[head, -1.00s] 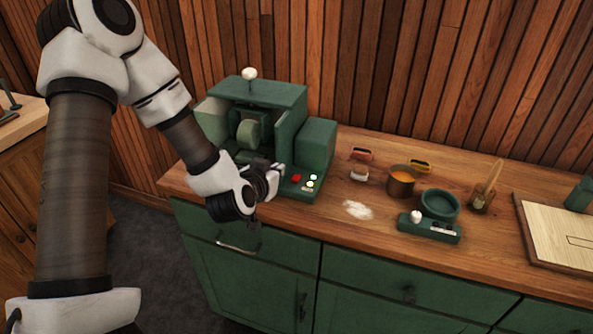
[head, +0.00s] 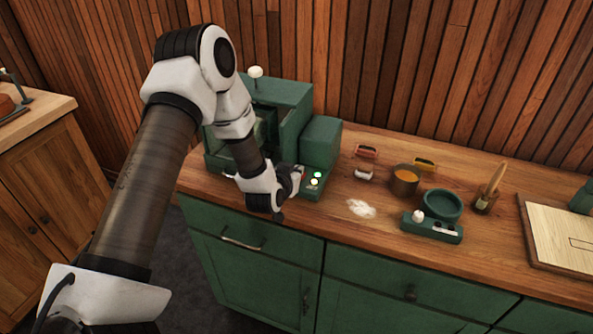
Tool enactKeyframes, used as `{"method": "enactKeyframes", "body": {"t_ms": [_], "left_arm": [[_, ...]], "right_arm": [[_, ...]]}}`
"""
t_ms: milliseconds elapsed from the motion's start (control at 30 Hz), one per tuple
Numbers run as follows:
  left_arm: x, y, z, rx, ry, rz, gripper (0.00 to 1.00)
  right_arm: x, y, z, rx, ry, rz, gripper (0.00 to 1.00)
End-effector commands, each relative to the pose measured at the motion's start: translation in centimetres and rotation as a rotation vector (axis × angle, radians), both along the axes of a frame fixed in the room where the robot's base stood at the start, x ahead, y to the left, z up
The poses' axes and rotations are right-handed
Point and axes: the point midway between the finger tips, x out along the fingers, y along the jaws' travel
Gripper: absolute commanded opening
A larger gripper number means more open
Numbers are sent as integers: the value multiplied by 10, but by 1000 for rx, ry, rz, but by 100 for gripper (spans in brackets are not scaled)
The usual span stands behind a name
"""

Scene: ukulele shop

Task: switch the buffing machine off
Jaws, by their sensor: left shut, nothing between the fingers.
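The green buffing machine (head: 320,143) stands on the wooden counter at its left end. Its front panel holds two lit lamps (head: 316,178), one greenish and one pale. My left arm crosses in front of the machine and hides most of its wheel opening. My left gripper (head: 297,176) is shut and empty, at the left part of the panel beside the lamps. It covers the place of the red button, and I cannot tell whether it touches it. My right gripper is not in view.
On the counter (head: 370,235) to the right are white powder (head: 361,209), an orange-filled pot (head: 405,180), a green bowl on a small base (head: 432,226), a brush in a jar (head: 488,190) and a pale board (head: 560,235). Green drawers are below; a plank wall is behind.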

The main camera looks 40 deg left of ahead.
Motion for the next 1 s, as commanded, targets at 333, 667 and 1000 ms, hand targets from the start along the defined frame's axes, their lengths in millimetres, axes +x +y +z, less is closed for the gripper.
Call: {"method": "enactKeyframes", "body": {"t_ms": [333,667,1000], "left_arm": [[-1,0,-6,-1,-1,0,0],[-3,-1,-15,0,2,0,0],[-3,0,-2,0,2,0,0]], "right_arm": [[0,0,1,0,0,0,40],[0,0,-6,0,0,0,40],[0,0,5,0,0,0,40]]}}
